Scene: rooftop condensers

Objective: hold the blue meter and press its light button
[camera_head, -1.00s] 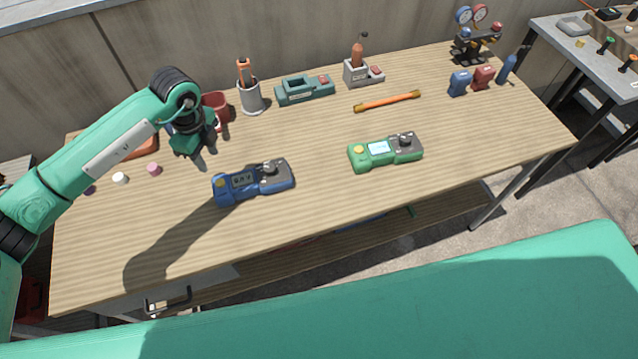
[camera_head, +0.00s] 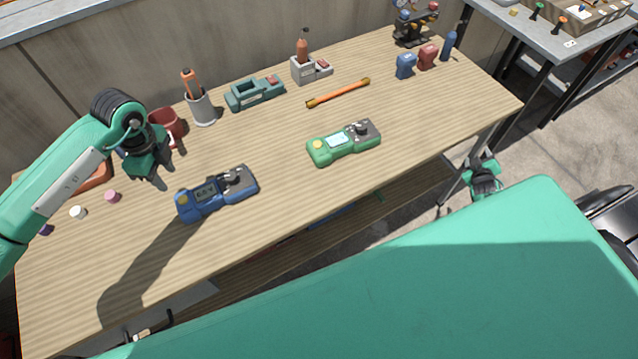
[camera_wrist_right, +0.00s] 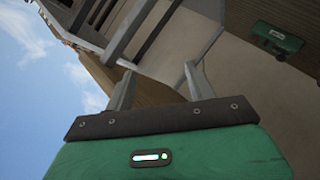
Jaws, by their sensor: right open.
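The blue meter (camera_head: 216,194) lies on the wooden table in the head view, with a small screen, a yellow button (camera_head: 183,199) at its left end and a dark dial panel at its right end. My left gripper (camera_head: 164,183) hangs just left of and above the blue meter, apart from it; whether its fingers are spread is unclear. My right gripper (camera_head: 484,183) is low beyond the table's right front edge, far from the meter. In the right wrist view its fingers (camera_wrist_right: 158,84) are apart with nothing between them.
A similar green meter (camera_head: 344,142) lies right of the blue one. Small caps lie at left. The table's front middle is clear.

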